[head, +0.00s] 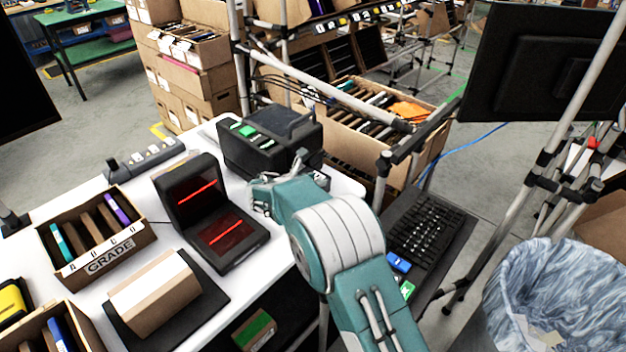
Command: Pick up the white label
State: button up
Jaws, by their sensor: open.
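My gripper (262,194) is at the end of my teal arm, over the white table's back right part. It is open, and no object shows between its fingers. It is just in front of a black label printer (268,140) with a green panel on top. A small pale patch (301,155) shows at the printer's front, just behind my gripper; I cannot tell whether it is the white label. My gripper and wrist hide part of the printer's lower front.
A black scanner (212,215) with red light lines stands left of my gripper. A brown box (155,290) with a pale band lies on a black mat. The GRADE carton (97,245) is at left. A keyboard (428,228) and a lined bin (555,300) are at right.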

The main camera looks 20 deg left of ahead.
grip_shut()
dwell(0.3)
